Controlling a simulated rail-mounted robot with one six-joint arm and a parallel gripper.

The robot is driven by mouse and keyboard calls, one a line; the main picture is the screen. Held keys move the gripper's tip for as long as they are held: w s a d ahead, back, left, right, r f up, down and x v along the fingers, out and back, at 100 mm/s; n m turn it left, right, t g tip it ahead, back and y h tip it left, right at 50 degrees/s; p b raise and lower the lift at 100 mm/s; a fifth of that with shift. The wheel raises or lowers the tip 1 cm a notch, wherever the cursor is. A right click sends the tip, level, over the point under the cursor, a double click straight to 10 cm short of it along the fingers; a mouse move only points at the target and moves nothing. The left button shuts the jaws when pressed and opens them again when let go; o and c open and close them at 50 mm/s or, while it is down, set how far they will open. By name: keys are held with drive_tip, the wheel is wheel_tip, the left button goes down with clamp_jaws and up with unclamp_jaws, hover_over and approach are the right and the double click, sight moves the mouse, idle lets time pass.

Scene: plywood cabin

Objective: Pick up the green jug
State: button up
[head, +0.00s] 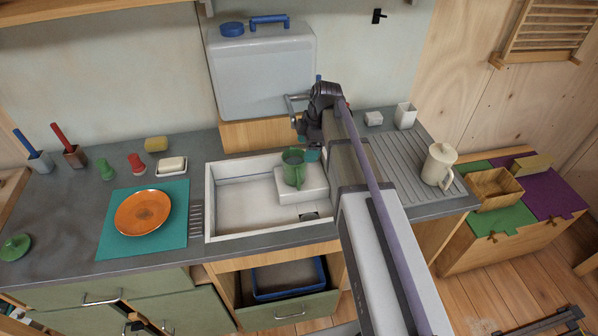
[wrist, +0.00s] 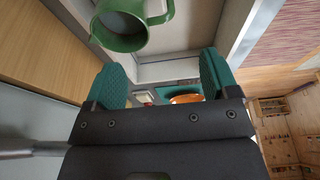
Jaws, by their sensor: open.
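The green jug (head: 292,170) stands upright on a white block (head: 313,190) inside the white sink (head: 232,226). In the wrist view the jug (wrist: 122,38) is at the upper left, cut by the top edge, with its handle toward the right. My gripper (wrist: 162,72) is open, with its two teal finger pads apart and nothing between them. In the head view my gripper (head: 311,152) is close to the jug on its right, partly hidden by my arm. I cannot tell the exact gap; the jug is not gripped.
A white container with a blue cap (head: 262,72) stands on a wooden ledge behind the sink. A cream lidded pitcher (head: 438,166) is on the ribbed drainer at right. An orange plate (head: 143,212) lies on a teal mat left of the sink. A drawer (head: 290,309) below is open.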

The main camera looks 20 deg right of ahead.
sight(296, 172)
drive_tip(key=b+x, duration=1)
drive_tip(key=x, duration=0.1)
drive_tip(key=shift+d+f+b, duration=0.1)
drive_tip(key=shift+d+b, duration=0.1)
drive_tip(key=shift+b, duration=0.2)
drive_tip(key=shift+r, duration=0.2)
clamp_jaws()
drive_tip(key=shift+r+p, duration=0.15)
drive_tip(key=shift+p, duration=0.2)
